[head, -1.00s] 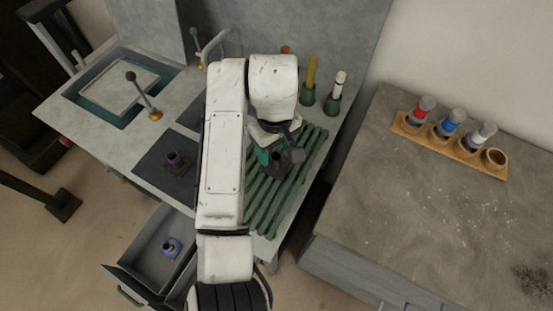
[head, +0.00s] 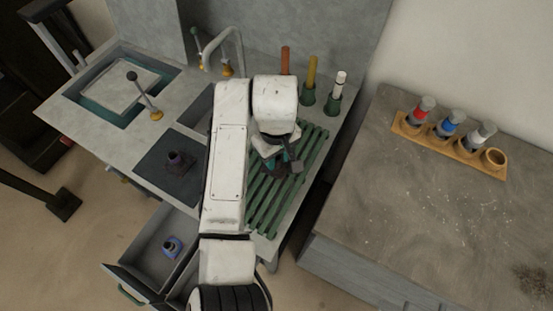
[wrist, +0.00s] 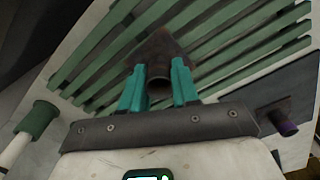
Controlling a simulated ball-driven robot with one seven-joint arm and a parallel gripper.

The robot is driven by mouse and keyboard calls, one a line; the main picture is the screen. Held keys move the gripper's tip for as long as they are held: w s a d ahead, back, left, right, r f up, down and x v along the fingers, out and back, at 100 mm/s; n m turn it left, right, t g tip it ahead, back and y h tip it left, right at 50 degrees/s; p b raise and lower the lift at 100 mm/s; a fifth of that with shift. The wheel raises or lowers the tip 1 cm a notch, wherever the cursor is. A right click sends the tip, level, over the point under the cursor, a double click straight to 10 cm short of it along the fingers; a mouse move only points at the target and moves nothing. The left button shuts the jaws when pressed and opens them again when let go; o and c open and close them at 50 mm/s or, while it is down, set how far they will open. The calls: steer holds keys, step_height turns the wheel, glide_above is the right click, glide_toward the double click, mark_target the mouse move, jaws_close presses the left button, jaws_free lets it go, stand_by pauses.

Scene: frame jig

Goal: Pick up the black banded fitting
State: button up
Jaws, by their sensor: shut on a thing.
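My gripper (wrist: 158,72) has teal fingers, and they are shut on a dark fitting (wrist: 157,50) with a round open end facing the wrist camera. The fitting is over the green slatted rack (wrist: 85,65); I cannot tell how far above the slats it is. Its band cannot be made out. In the head view my gripper (head: 272,165) is over the middle of the rack (head: 268,212), partly hidden by my white arm. Another dark fitting, with a purple band (head: 176,158), stands on the dark mat. A blue-banded fitting (head: 172,246) sits in the open drawer.
A faucet (head: 222,40) and coloured sticks in green holders (head: 308,97) stand behind the rack. A sunken basin (head: 120,85) is at the left. On the right bench (head: 400,210), a wooden holder (head: 450,146) carries red, blue and white banded bottles. Much of that bench is clear.

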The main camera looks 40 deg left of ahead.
jaws_close()
